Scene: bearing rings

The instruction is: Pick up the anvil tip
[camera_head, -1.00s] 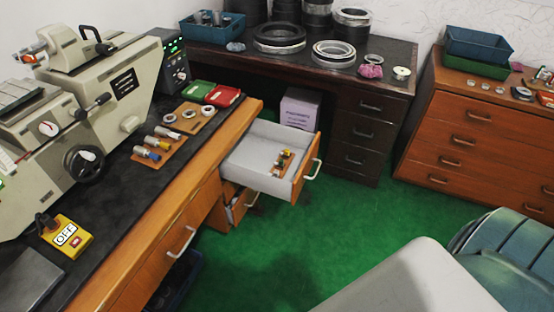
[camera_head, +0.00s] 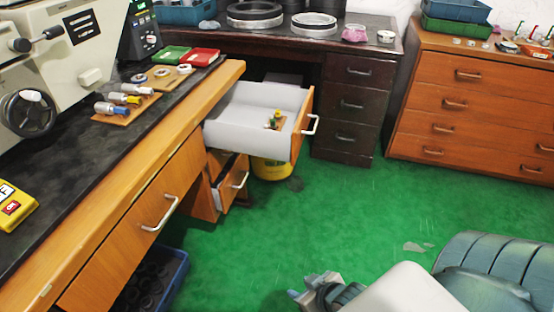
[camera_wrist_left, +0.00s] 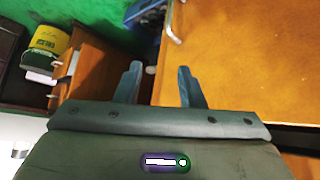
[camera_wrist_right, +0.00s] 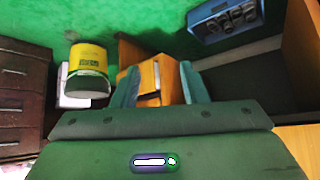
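A small holder (camera_head: 273,124) with tiny yellow, green and red parts sits in the open grey drawer (camera_head: 240,107), near its front right. These parts are too small for me to tell which one is the anvil tip. My right gripper (camera_head: 308,290) is low at the bottom of the head view, over the green floor and well apart from the drawer. In the right wrist view my right gripper (camera_wrist_right: 159,78) is open with nothing between its fingers. My left gripper shows only in the left wrist view (camera_wrist_left: 160,78), open and empty, beside an orange wooden drawer front.
A second drawer (camera_head: 230,183) stands partly open below the first. A yellow bucket (camera_head: 271,169) is on the floor behind it. A blue crate (camera_head: 172,283) is under the bench. A board with micrometer-like tools (camera_head: 127,104) lies on the bench.

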